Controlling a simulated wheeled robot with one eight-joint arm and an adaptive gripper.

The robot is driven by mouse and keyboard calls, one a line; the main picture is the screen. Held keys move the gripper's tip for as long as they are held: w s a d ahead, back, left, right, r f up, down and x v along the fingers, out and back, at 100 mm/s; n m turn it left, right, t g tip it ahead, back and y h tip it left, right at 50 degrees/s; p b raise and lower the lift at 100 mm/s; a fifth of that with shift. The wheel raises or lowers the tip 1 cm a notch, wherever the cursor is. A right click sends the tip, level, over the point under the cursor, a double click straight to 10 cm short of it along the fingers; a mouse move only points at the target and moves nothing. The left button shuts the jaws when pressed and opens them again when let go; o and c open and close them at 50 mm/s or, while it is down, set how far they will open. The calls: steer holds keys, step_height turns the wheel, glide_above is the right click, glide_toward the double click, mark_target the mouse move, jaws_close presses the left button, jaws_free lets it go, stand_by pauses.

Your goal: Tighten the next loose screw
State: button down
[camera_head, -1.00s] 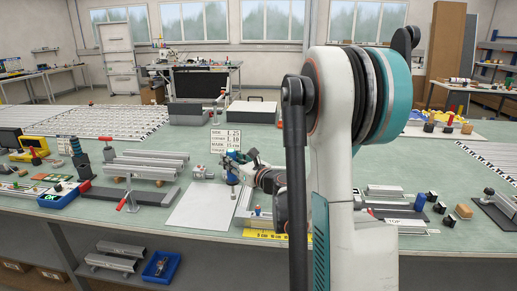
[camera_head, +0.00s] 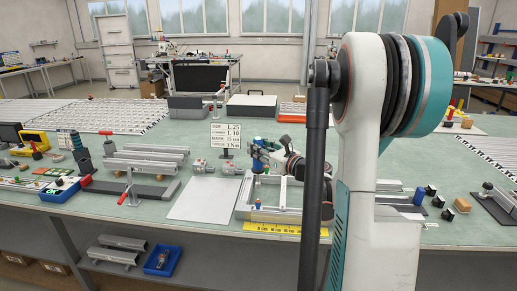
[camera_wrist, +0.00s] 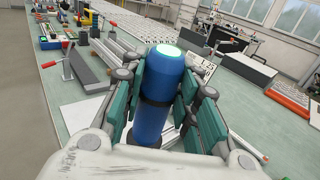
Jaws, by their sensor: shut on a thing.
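My gripper (camera_wrist: 163,92) is shut on a blue cylindrical tool (camera_wrist: 160,105), seen large in the wrist view with a lit pale green end and a dark band lower down. In the head view my gripper (camera_head: 263,152) is above the back left of a grey metal frame (camera_head: 272,212) on the bench. The tool (camera_head: 257,166) shows there as a small blue shape. Its working tip cannot be made out. Individual screws in the frame are too small to tell, so I cannot see which are loose. My upper arm hides the frame's right surroundings.
A sign (camera_head: 226,135) with size and torque lines stands behind. Two small grey parts (camera_head: 202,166) lie left of the frame, near a bare pale sheet (camera_head: 204,199). A yellow ruler (camera_head: 272,228) lies along the front. Clamps and rails (camera_head: 145,160) occupy the left.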

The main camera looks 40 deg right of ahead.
mark_target(261, 166)
steer(key=shift+f+b, duration=1.75)
steer(key=shift+f, duration=0.5)
steer(key=shift+f+b, duration=1.2)
steer(key=shift+b, duration=0.05)
steer(key=shift+r, duration=0.15)
stand_by(1.4)
